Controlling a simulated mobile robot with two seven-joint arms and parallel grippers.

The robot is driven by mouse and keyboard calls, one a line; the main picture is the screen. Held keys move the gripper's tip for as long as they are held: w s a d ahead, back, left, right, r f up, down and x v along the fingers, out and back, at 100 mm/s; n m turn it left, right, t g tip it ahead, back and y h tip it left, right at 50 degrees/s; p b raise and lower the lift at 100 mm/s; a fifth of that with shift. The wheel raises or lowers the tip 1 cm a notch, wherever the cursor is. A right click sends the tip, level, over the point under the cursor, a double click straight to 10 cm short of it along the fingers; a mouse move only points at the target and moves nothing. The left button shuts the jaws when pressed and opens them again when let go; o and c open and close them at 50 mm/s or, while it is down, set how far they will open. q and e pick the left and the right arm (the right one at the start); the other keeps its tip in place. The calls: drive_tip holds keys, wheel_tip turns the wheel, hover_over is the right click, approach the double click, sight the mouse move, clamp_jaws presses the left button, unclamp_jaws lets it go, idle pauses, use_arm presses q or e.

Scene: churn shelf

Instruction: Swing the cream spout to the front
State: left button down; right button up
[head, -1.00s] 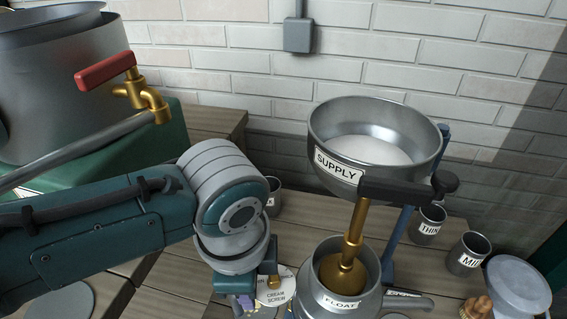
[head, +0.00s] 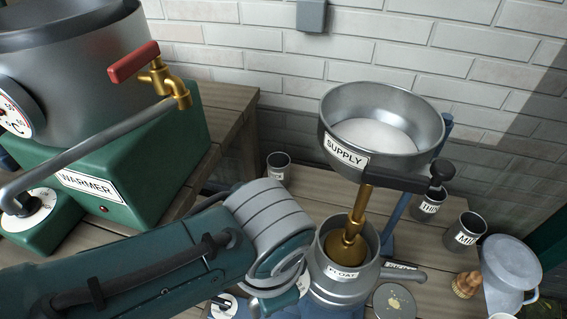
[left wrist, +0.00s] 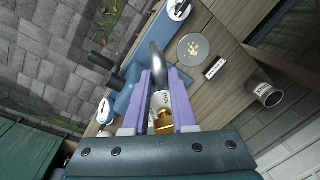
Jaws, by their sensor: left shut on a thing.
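My left gripper (left wrist: 160,76) shows its two purple fingers in the left wrist view. They are closed around a grey metal spout (left wrist: 154,57), which curves out past the fingertips. A brass fitting (left wrist: 163,122) and part of a white label lie between the fingers near the palm. I take the held piece for the cream spout, but its label is not readable. In the head view my left wrist covers the fingers and the held piece. The steel FLOAT pot (head: 340,285) stands just right of my wrist, with another spout pointing right. My right gripper is not in view.
The SUPPLY bowl (head: 382,130) stands above the FLOAT pot on a blue post. The green WARMER (head: 150,165), with a red-handled tap (head: 135,62), is at the left. Labelled cups (head: 465,236) and a blue-grey lidded vessel (head: 508,265) stand at the right.

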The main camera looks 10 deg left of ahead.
use_arm(q)
drive_tip(key=shift+d, duration=0.1)
drive_tip(key=c, duration=0.7)
unclamp_jaws()
drive_tip(key=r+p, duration=0.1)
drive_tip(key=r, duration=0.2)
drive_tip(key=r+p, duration=0.2)
drive_tip(key=r, duration=0.1)
drive_tip(key=s+r+p, duration=0.1)
drive_tip(key=r, duration=0.3)
drive_tip(key=shift+d+p, duration=0.3)
